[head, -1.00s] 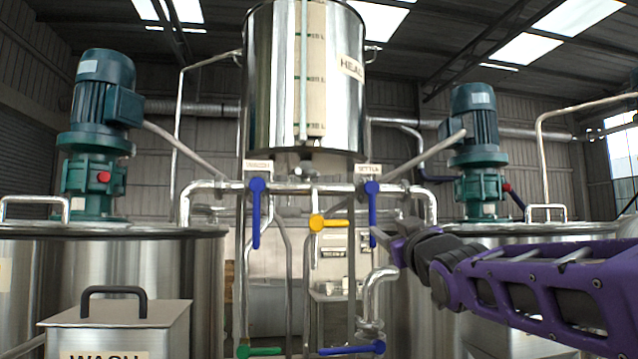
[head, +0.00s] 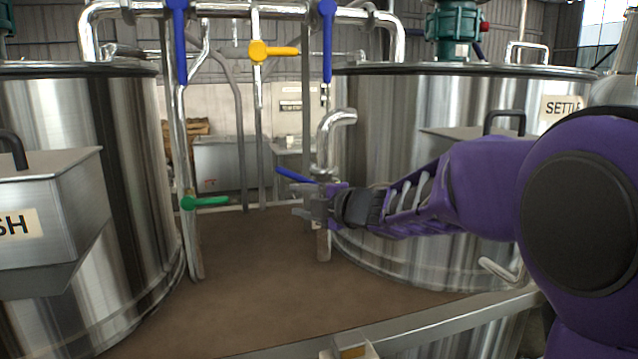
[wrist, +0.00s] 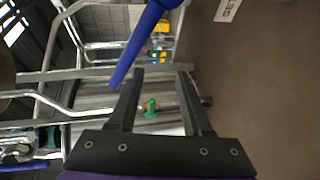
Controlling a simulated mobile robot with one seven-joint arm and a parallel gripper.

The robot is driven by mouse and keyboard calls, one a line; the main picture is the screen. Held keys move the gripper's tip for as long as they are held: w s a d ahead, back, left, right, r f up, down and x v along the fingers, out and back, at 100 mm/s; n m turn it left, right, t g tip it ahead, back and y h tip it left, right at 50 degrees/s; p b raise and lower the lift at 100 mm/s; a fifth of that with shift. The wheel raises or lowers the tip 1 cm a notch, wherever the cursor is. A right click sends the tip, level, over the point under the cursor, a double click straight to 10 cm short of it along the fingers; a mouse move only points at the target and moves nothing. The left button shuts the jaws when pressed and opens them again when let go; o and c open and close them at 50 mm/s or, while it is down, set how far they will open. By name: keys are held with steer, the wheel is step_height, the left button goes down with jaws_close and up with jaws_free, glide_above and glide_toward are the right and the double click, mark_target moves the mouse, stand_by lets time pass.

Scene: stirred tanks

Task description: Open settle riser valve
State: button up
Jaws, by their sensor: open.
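A low blue lever handle (head: 295,175) sits on the right-hand riser pipe beside the SETTLE tank (head: 390,110). It points left and slightly up in the head view. My gripper (head: 298,200) is open just below this handle, and nothing shows between its fingers. In the wrist view a blue handle (wrist: 140,45) slants above the fingertips of my gripper (wrist: 160,72), close to the left finger; I cannot tell whether they touch. The handle's pivot is partly hidden by my gripper in the head view. No name label for this valve is readable.
A green handle (head: 205,202) is on the left riser, pointing right. Two blue handles (head: 327,40) (head: 177,40) hang down above, with a yellow handle (head: 270,50) between them. The WASH tank (head: 120,180) stands left. The brown deck between the tanks is clear; a metal rail (head: 430,322) runs in front.

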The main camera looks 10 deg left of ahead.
steer(key=shift+x, duration=1.8)
steer(key=shift+r, duration=0.1)
jaws_close()
steer(key=c, duration=0.7)
jaws_free()
steer(key=shift+c, duration=0.2)
steer(key=o, duration=0.7)
steer(key=shift+o, duration=0.2)
